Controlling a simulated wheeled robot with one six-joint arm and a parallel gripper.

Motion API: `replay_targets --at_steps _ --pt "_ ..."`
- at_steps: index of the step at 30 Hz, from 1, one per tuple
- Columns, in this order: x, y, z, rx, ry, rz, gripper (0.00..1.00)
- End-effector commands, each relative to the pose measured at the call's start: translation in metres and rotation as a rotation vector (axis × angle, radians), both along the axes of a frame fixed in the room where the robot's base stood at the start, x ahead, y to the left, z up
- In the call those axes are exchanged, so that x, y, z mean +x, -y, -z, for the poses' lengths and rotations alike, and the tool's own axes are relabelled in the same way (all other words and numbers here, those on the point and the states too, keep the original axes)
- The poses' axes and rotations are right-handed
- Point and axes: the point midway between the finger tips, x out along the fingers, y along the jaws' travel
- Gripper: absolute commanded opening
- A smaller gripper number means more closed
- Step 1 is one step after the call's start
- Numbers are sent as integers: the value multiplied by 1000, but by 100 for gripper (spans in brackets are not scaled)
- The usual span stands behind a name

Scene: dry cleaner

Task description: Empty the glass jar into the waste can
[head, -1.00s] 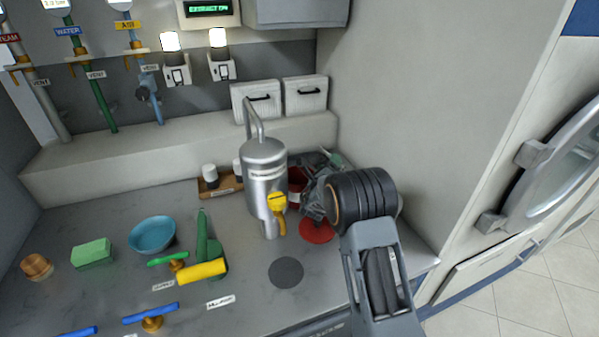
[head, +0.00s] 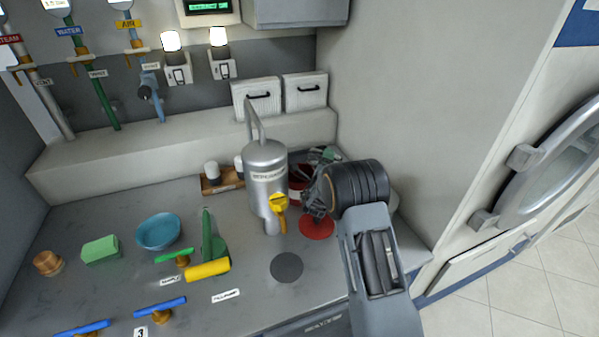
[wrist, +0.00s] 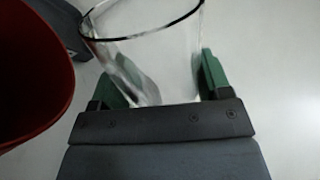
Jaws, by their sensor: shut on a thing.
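The glass jar (wrist: 150,55) is clear, with a dark rim, in the wrist view. My gripper (wrist: 158,88) is shut on it, with a green finger pad on each side. The jar looks slightly tilted in that picture; I cannot tell what is inside it. The red waste can (wrist: 30,70) is close at the left of the jar, apart from it at the rims. In the head view the can (head: 297,176) shows partly between the steel tank and my gripper (head: 326,160), which stands beside it. The jar is not clear there.
The steel tank (head: 266,190) with a yellow valve stands just left of my gripper. A red disc (head: 317,229) and a grey disc (head: 287,267) lie on the counter (head: 245,245). A blue bowl (head: 158,231) is farther left. A wall rises on the right.

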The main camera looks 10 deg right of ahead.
Motion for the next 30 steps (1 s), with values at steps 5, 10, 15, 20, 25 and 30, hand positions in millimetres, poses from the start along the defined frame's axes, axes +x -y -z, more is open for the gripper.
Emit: replay_targets --at_steps 5,10,15,20,25,30 --pt "1 -4 -4 -27 -8 0 40" --pt "3 -7 -7 -58 -19 0 40" --pt "4 -10 -8 -93 -32 0 40" --pt "4 -10 -11 -128 -46 -1 40" --pt "4 -10 -12 -154 -56 1 40" --pt "3 -9 -13 -164 -60 0 40"
